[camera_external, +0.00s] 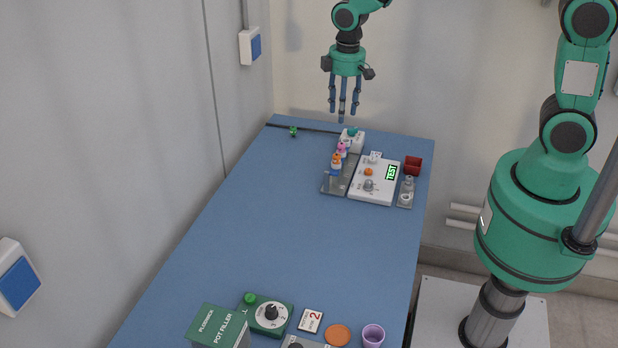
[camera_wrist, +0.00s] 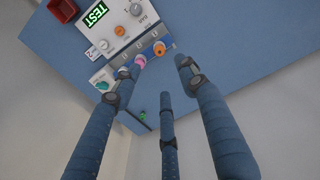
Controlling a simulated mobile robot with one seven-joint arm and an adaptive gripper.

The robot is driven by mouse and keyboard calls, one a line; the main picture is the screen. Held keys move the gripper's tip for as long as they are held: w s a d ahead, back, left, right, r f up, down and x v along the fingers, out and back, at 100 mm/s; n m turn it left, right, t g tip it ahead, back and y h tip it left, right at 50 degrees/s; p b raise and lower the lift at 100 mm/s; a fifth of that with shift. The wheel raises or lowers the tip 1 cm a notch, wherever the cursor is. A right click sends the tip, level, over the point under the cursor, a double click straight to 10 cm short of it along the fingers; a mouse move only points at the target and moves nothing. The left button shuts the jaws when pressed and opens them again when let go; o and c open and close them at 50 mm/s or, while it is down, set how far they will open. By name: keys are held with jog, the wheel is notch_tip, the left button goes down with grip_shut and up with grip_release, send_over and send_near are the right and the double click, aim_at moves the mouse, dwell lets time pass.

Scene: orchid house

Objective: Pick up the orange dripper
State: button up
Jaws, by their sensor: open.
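The orange dripper (camera_external: 336,160) stands on a grey rack (camera_external: 346,181) near the far end of the blue table, beside a pink dripper (camera_external: 342,149). In the wrist view the orange dripper (camera_wrist: 159,48) shows between and beyond my fingertips, with the pink dripper (camera_wrist: 140,60) to its left, close to the left finger's tip. My gripper (camera_external: 341,112) hangs fingers-down near the table's far edge, above and behind the rack. In the wrist view my gripper (camera_wrist: 158,78) has its three fingers spread, with nothing between them.
A white panel (camera_external: 380,193) with knobs and a green TEST display stands right of the rack. A dark red box (camera_external: 413,165) is at its right. A small green thing (camera_external: 293,132) lies far left. A green control box (camera_external: 285,320) and purple cup (camera_external: 373,336) are at the near end. The table's middle is clear.

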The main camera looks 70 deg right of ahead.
jog(key=f, duration=0.2)
jog(key=w+d+f, duration=0.1)
jog(key=shift+f, duration=0.1)
send_over(337, 155)
jog(key=shift+d+f, duration=0.2)
jog(key=shift+f, duration=4.1)
jog(key=shift+f, duration=0.1)
jog(key=shift+f, duration=0.25)
jog(key=shift+w+a+f, duration=0.1)
jog(key=shift+f, duration=2.15)
jog(key=shift+c, duration=0.5)
